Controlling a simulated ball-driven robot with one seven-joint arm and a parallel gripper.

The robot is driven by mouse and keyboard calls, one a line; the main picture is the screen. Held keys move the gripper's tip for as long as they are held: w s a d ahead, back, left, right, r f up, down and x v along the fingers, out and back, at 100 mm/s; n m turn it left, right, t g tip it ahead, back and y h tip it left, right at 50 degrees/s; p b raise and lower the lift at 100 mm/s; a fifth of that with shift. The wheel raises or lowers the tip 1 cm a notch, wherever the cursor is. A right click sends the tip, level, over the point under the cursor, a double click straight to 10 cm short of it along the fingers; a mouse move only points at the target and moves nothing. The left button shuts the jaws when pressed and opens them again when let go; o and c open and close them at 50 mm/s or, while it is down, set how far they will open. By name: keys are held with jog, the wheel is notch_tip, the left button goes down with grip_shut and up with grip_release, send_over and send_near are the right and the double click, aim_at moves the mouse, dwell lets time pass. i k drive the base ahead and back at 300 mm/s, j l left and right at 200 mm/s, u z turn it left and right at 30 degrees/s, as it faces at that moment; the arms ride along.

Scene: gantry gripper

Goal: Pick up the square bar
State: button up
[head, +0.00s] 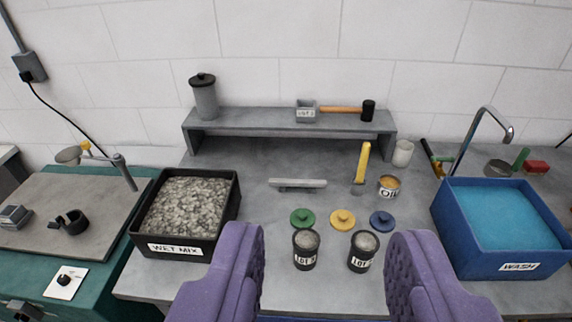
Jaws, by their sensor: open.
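A light grey bar (297,183), which looks like the square bar, lies crosswise near the middle of the grey bench, in front of the raised shelf. It seems to rest slightly raised on something small and dark beneath it; its underside is hard to make out. My gripper (325,240) is open, with its two purple padded fingers wide apart at the bottom of the view. Nothing is held between them. The bar is beyond the fingertips, apart from them, in line with the gap.
Green (302,218), yellow (342,219) and blue (381,221) lids and two labelled cups (306,250) (363,252) stand nearer than the bar. A yellow-handled tool (362,165) stands right of it. The WET MIX tray (232,207) is left, the WASH basin (445,229) right, the shelf (250,120) behind.

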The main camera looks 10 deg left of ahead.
aim_at(278, 181)
jog(key=i+j, duration=0.3)
jog(key=i, duration=0.2)
jog(key=i+j, duration=0.3)
jog(key=i, duration=0.25)
jog(key=i+j, duration=0.3)
jog(key=i, duration=0.2)
